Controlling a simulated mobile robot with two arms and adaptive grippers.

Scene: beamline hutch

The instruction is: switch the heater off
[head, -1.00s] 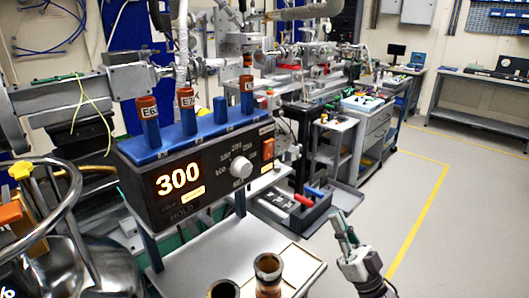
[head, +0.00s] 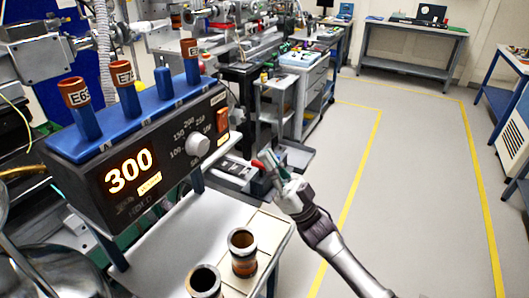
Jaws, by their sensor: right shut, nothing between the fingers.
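The heater (head: 135,165) is a dark box with a blue top, at the left of the head view. Its display glows orange and reads 300. A round grey knob (head: 198,145) sits on its front among printed numbers. An orange-red switch (head: 222,120) is at the right end of the front. Blue posts with orange-brown labelled caps stand on the top. My right gripper (head: 268,164) is shut and empty, to the right of the heater and below the switch, apart from it. My left gripper is not in view.
A light shelf (head: 165,235) lies below the heater, with two open brown-rimmed cups, one left (head: 204,282) and one right (head: 242,252). A grey cart (head: 302,85) stands behind my right gripper. The floor (head: 420,180) at the right is clear, with yellow lines.

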